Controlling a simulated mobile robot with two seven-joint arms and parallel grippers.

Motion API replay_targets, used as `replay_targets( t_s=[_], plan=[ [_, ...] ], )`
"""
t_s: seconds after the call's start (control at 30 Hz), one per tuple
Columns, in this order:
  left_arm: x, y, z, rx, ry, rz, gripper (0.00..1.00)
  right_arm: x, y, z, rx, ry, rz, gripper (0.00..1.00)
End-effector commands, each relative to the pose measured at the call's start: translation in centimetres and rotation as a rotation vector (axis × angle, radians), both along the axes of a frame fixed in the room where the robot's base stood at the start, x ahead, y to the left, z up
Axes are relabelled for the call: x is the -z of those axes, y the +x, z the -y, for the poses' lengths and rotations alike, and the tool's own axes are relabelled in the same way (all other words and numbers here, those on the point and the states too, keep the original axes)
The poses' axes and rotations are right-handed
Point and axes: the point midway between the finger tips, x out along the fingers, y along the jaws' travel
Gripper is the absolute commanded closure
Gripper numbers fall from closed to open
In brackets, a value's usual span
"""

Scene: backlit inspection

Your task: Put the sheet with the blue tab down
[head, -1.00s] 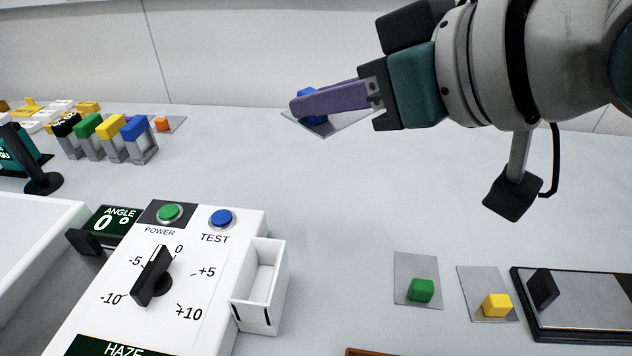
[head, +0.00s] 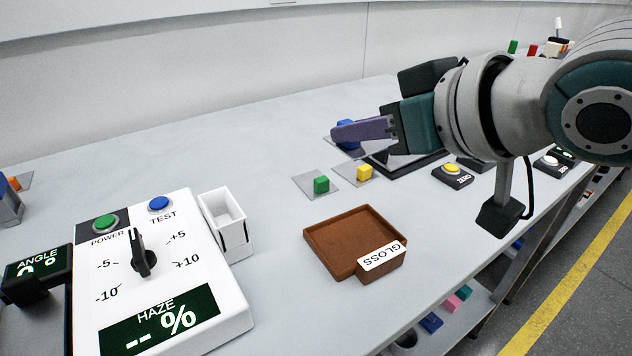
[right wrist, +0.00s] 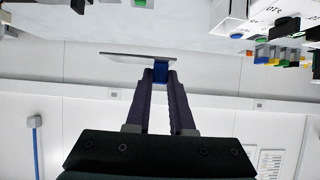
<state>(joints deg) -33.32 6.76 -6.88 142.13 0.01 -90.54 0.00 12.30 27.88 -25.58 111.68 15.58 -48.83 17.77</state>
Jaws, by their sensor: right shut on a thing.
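My right gripper (head: 340,133) is shut on the blue tab (head: 346,125) of a thin clear-grey sheet. The tab also shows between the fingertips in the right wrist view (right wrist: 160,73). There the sheet (right wrist: 122,55) shows nearly edge-on, apart from the table surface. In the head view the purple fingers hide most of the sheet, and it overlaps the far part of the table in the picture. My left gripper is not in view.
A sheet with a green tab (head: 321,184) and one with a yellow tab (head: 364,172) lie on the table. Nearby are a brown GLOSS tray (head: 318,250), a dark panel (head: 424,160), a white bin (head: 236,245) and a HAZE instrument (head: 205,265). Bare table lies behind the bin.

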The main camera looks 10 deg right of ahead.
Motion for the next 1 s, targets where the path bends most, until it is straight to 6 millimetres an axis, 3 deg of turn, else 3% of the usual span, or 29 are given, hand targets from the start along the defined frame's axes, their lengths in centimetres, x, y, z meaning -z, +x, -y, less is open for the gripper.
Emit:
replay_targets(
  t_s=[0.03,0.2,0.4,0.57,0.8,1.0],
  plan=[
    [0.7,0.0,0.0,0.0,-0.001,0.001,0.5,2.2,-0.1,0.0,0.001,-0.001,-0.009,1.0],
    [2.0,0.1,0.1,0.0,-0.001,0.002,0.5,7.3,-0.1,0.0,0.001,-0.001,-0.007,1.0],
    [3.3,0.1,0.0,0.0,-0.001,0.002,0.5,11.8,-0.1,-0.1,-0.001,-0.001,-0.003,1.0],
    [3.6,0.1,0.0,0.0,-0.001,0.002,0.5,13.0,0.0,0.0,-0.001,0.0,-0.001,1.0],
    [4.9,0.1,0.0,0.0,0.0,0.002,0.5,16.4,0.0,-0.1,-0.001,-0.001,-0.002,1.0],
    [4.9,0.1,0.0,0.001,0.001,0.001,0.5,16.7,0.0,-0.1,-0.003,0.0,0.001,1.0]
  ],
)
